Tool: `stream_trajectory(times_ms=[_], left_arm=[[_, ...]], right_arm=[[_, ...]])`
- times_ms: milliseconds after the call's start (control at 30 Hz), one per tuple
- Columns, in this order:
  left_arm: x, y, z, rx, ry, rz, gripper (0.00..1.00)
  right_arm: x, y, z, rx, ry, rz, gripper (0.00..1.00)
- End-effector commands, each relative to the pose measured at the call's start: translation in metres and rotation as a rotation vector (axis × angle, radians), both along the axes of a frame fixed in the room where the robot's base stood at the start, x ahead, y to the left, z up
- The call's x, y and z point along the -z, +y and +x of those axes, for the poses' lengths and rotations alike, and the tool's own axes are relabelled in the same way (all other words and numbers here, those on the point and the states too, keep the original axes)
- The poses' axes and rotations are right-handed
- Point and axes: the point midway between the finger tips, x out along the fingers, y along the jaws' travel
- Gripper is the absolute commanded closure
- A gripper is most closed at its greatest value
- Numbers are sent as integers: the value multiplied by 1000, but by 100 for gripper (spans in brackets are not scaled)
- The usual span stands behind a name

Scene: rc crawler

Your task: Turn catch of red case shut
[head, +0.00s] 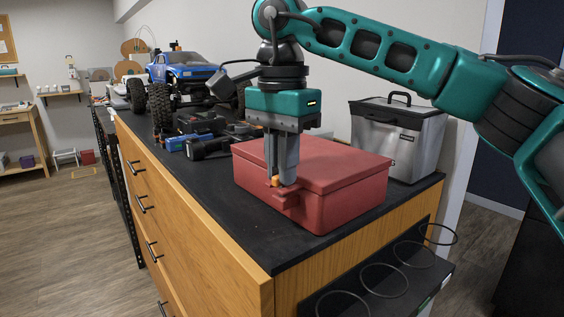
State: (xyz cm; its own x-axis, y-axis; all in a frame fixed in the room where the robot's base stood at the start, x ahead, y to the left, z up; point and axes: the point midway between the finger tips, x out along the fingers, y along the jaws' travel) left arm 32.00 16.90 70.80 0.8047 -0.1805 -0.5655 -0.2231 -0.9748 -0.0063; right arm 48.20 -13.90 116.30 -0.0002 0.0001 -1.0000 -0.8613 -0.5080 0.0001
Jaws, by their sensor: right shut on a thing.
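The red case (340,192) sits on the black top of the wooden cabinet, with its lid down. My right gripper (279,182) comes down from above at the case's front left side. Its fingers point downward and are shut on the catch, a small orange piece (275,181) at the fingertips. The catch is mostly hidden by the fingers, so its angle cannot be told. A red ledge (287,199) juts from the case front just below the fingertips. My left gripper is not in view.
A silver box with a black lid (414,150) stands behind the case at right. A blue RC crawler (186,72) and dark parts (203,135) lie further back on the cabinet top (200,177). Black rings (384,278) stick out from the cabinet's near end.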

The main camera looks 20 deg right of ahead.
Motion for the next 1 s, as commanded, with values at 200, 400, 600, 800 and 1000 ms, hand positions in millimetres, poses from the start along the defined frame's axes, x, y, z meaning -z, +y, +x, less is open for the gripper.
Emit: stream_trajectory(times_ms=[200,400,600,800,1000], left_arm=[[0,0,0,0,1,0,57],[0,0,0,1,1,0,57],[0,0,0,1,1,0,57],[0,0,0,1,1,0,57],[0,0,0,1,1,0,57]], right_arm=[[0,0,0,-1,-1,1,100],[0,0,0,-1,0,1,100],[0,0,0,-1,0,1,100],[0,0,0,-1,0,1,76],[0,0,0,0,-1,1,57]])
